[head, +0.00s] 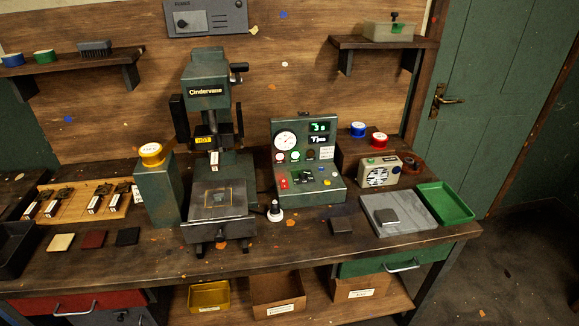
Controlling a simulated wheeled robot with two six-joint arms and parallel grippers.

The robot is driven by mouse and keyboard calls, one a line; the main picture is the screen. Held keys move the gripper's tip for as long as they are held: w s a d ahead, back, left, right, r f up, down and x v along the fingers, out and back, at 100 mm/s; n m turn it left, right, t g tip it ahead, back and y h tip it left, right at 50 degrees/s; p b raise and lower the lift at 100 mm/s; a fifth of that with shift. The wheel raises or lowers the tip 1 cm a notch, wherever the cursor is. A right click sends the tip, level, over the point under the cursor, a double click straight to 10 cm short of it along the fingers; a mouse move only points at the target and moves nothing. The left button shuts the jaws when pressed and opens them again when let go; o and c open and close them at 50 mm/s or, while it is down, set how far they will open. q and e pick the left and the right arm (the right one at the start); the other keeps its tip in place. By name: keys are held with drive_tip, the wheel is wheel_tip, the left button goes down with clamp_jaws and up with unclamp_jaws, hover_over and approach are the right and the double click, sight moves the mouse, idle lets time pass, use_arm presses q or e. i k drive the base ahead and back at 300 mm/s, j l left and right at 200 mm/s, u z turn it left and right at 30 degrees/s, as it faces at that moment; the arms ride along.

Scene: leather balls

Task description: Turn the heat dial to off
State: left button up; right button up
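A green control box (307,160) stands on the workbench, right of the press (206,150) labelled Cindervane. Its face has a round white gauge (285,140) and a lit green display (320,127). Its sloped lower panel carries a dark knob (308,176), a red switch (283,184) and small yellow and blue controls. The dial markings are too small to read, and I cannot tell which control is the heat dial or where it points. A yellow sign (203,141) on the press appears to read HOT. Neither of my grippers is in view.
A small black-topped stand (275,211) is in front of the control box. A radio (379,172), grey slab (405,222) and green tray (444,203) are to the right. A yellow-topped green post (158,190) is left of the press. The front bench edge is mostly clear.

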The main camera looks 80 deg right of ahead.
sight(302, 174)
drive_tip(key=j+z, duration=0.1)
drive_tip(key=z, duration=2.95)
